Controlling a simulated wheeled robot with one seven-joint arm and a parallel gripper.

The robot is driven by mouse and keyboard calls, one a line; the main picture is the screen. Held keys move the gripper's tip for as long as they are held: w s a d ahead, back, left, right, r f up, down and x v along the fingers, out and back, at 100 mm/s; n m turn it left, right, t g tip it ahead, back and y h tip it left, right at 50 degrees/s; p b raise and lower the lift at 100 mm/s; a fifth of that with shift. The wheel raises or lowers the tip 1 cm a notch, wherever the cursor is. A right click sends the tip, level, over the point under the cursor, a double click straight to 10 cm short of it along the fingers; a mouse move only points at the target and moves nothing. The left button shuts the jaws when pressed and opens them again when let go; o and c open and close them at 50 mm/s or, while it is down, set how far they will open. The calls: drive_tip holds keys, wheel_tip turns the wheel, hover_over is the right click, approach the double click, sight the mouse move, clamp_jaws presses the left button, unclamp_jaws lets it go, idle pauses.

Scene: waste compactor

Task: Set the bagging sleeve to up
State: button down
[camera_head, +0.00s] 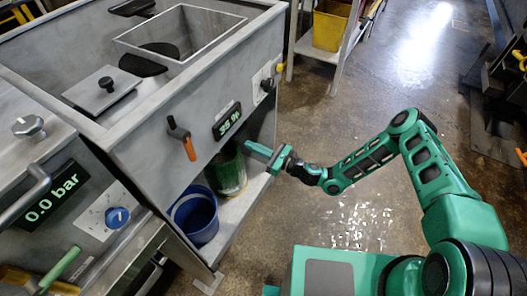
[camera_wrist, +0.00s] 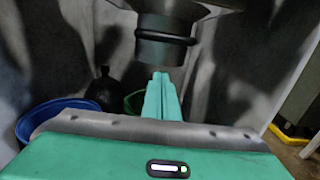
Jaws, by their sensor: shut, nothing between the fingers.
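A dark grey cylinder with a black ring around it, which looks like the bagging sleeve (camera_wrist: 166,48), hangs at the top centre of the wrist view. Its upper part widens into a grey piece. I cannot make it out in the head view. My gripper (camera_wrist: 160,82) is shut and empty, with its green fingers pointing forward just below the cylinder in the picture. I cannot tell whether they touch it. In the head view my gripper (camera_head: 251,148) is at the front of the grey compactor (camera_head: 150,135), under the percent display (camera_head: 227,121).
A blue bucket (camera_head: 196,217) and a green bin (camera_head: 230,174) stand on the low shelf under the compactor. A dark bag-like object (camera_wrist: 103,88) shows behind the bucket. An orange-tipped lever (camera_head: 182,138) sticks out of the front panel.

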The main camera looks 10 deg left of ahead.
drive_tip(key=r, duration=0.1)
drive_tip(key=a+r, duration=0.1)
drive_tip(key=r, duration=0.2)
drive_tip(key=shift+w+a, duration=0.3)
drive_tip(key=shift+a, duration=0.05)
drive_tip(key=shift+w+r, duration=0.1)
drive_tip(key=shift+r, duration=2.75)
drive_tip(key=s+d+f, duration=0.4)
drive_tip(key=d+f, duration=0.1)
drive_tip(key=d, duration=0.5)
